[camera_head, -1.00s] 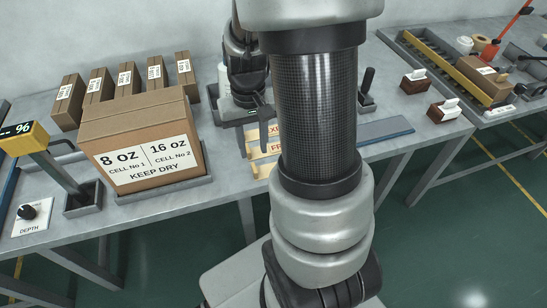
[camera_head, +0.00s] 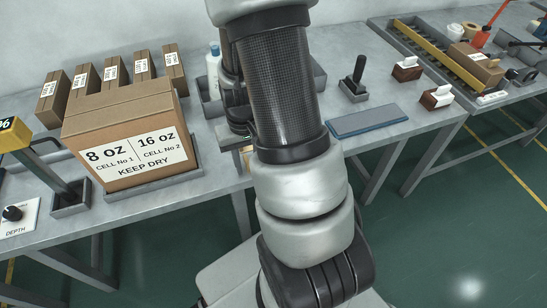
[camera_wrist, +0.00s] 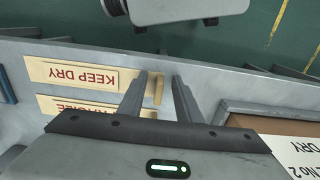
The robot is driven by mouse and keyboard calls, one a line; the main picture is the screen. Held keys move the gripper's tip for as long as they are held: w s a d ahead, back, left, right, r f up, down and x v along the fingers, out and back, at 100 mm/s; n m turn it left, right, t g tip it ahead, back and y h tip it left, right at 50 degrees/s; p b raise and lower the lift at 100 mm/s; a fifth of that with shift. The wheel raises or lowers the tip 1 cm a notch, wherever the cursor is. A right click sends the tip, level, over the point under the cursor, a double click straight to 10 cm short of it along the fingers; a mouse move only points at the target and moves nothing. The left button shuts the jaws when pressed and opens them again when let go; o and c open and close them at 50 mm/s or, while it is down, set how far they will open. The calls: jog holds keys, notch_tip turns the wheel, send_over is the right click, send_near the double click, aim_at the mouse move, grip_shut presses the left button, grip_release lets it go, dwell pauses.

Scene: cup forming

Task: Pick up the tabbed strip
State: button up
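In the wrist view a pale strip printed KEEP DRY (camera_wrist: 50,72) lies flat on the grey table, near its edge. A small pale tab-like end (camera_wrist: 158,88) shows at its right. A second pale strip (camera_wrist: 55,103) with red print, partly covered by my gripper body, lies beside it. My gripper (camera_wrist: 162,77) is open, one finger over the strip's right part and the other to the right of the tab-like end. Nothing is held between them. The height above the table is unclear. In the head view my arm hides most of the strips; only a pale sliver (camera_head: 247,158) shows.
A large labelled carton (camera_head: 125,120) stands in a tray left of my arm, with several small cartons (camera_head: 111,72) behind. A blue pad (camera_head: 368,120) and a black-handled lever (camera_head: 355,75) are on the right. The carton's tray (camera_wrist: 228,108) is close right of my fingers.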

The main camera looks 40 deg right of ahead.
jog(key=shift+c, duration=0.4)
grip_shut()
jog(key=shift+r, duration=0.15)
